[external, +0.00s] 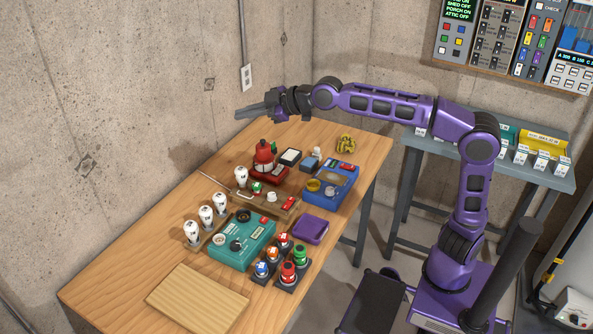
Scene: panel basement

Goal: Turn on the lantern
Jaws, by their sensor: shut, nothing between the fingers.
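A red lantern-like object (263,157) stands on a red base near the back left of the wooden table (110,289). It looks like the lantern, but whether it is lit and where its switch sits are too small to tell. A small green part (274,147) shows beside its top. My gripper (240,115) is shut and empty. It is above the table's far left end, up and left of the red lantern, with its fingers pointing left toward the concrete wall. It touches nothing that I can see.
A teal box with dials (241,243), a blue case (330,186), a purple box (310,229), several white bulbs (205,216) and several coloured buttons (288,271) crowd the table's middle. A bare board (197,299) lies at the front. Wall panels (520,40) hang at upper right.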

